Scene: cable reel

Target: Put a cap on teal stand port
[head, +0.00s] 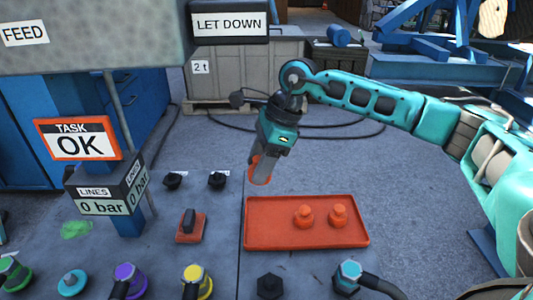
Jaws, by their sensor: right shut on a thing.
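My right gripper (261,172) hangs over the floor behind the red tray (262,239), fingers pointing down. It is shut on an orange cap (254,170), partly hidden by the fingers. Two more orange caps, a left one (303,217) and a right one (338,215), stand upright in the tray. A round teal port (72,282) is at the bottom left, with no hose seen on it. A teal coupling (348,275) with a dark hose is at the bottom right. I cannot tell which is the stand port. My left gripper is not in view.
Green (12,273), purple (130,277) and yellow (197,280) fittings line the bottom left. A red block with a black lever (190,226) stands left of the tray. A sign post (118,150) reads OK and 0 bar. An overhead panel (90,40) fills the top left.

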